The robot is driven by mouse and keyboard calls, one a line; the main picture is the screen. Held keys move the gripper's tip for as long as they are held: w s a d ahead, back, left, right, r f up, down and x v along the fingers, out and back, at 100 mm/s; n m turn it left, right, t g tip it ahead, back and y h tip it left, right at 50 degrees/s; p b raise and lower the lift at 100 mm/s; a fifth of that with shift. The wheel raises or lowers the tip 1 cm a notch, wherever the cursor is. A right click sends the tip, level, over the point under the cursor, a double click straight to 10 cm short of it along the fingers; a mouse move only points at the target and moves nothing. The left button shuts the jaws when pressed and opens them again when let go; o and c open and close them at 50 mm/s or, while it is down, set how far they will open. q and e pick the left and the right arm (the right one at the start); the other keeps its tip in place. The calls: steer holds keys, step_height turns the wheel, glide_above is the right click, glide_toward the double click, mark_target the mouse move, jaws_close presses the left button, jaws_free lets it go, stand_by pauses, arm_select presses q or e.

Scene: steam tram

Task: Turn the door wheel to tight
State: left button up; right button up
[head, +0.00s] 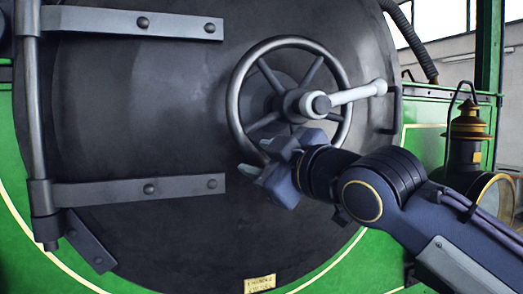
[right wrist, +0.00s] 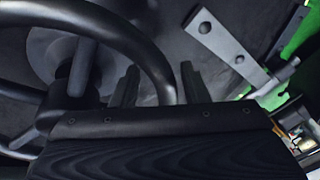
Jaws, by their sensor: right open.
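The door wheel (head: 234,95) is a dark metal ring with spokes, mounted on the round black door (head: 130,110). A pale handle bar (head: 355,94) sticks out from its hub, pointing right and slightly up. My right gripper (head: 257,157) is open at the wheel's lower left rim. In the right wrist view, the wheel rim (right wrist: 150,50) runs down between the two open fingers (right wrist: 158,86); I cannot tell whether they touch it. No tight mark can be made out. My left gripper is not in view.
Two hinge straps (head: 145,191) cross the door's left side to a vertical hinge rod (head: 35,130). A brass-topped lamp (head: 467,130) stands at the right, beside my right arm. A small lettered plate (head: 260,284) sits low on the door.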

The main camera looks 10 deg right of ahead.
steer(key=shift+c, duration=0.3)
jaws_close()
